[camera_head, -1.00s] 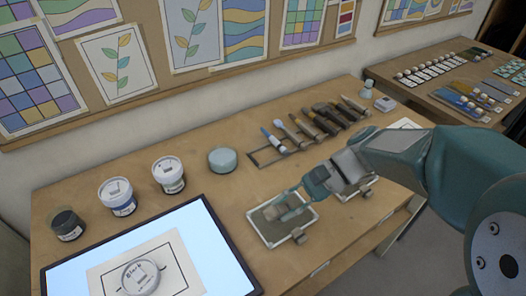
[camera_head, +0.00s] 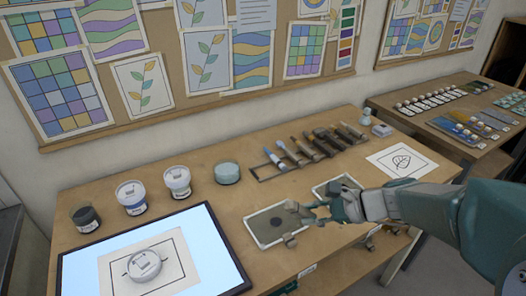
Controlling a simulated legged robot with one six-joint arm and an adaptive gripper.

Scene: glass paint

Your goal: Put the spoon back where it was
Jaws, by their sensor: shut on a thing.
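A lit panel (camera_head: 215,262) with a lidded jar (camera_head: 145,265) is front left.

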